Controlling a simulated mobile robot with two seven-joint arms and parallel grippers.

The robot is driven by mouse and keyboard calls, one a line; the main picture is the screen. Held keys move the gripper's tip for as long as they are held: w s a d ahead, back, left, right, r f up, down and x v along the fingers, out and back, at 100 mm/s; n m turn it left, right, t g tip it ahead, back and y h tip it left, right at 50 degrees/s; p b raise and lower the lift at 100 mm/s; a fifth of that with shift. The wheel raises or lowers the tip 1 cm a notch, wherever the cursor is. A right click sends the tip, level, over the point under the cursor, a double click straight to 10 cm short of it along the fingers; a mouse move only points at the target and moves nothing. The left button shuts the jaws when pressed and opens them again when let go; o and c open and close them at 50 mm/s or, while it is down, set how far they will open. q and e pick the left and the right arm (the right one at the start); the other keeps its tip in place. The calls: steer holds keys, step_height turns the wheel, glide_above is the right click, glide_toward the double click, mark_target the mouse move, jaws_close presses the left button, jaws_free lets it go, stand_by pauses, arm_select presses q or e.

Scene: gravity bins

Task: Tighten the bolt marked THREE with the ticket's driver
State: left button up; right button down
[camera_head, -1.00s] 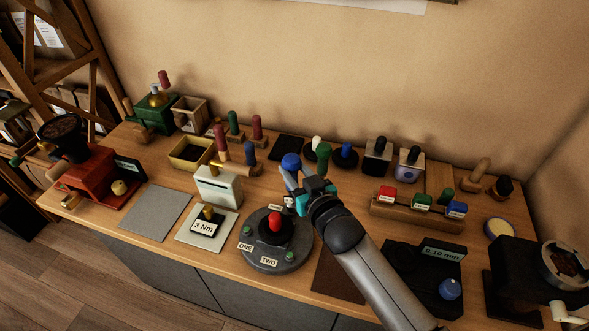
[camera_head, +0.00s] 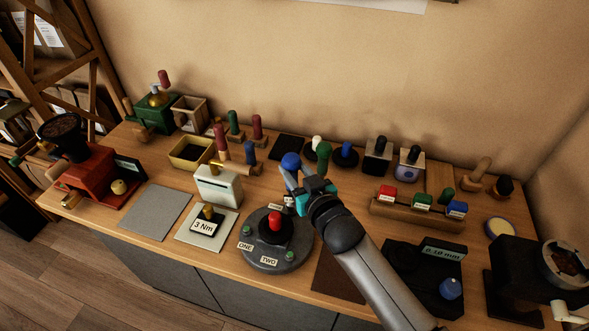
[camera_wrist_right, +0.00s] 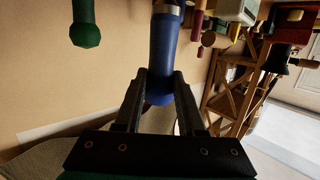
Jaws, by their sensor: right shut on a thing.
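My right gripper (camera_head: 300,188) is shut on a blue-handled driver (camera_head: 291,162) at the back of the round grey fixture. The right wrist view shows the blue handle (camera_wrist_right: 164,55) between both fingers. The fixture (camera_head: 262,262) has a red knob (camera_head: 275,222) at its centre. Green-topped bolts stand by its labels ONE (camera_head: 246,246) and TWO (camera_head: 269,262). The bolt marked THREE and the driver's tip cannot be made out behind my gripper. A card reading "3 Nm" (camera_head: 204,226) lies left of the fixture. My left gripper is not in view.
A green-handled tool (camera_head: 323,158) stands close behind my gripper. More handled tools stand at the back left. A wooden rack (camera_head: 415,214) with red, green and blue blocks is at right. A black gauge (camera_head: 425,275) with a display stands front right. A grey mat (camera_head: 155,212) lies bare at left.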

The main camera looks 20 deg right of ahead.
steer(key=shift+s+f, duration=0.15)
steer(key=shift+f, duration=0.15)
steer(key=shift+r+p, duration=0.15)
steer(key=shift+p, duration=0.25)
stand_by(1.5)
step_height(320, 180, up, 5)
steer(key=p, duration=0.5)
steer(key=shift+r, duration=1.15)
steer(key=shift+b, duration=0.3)
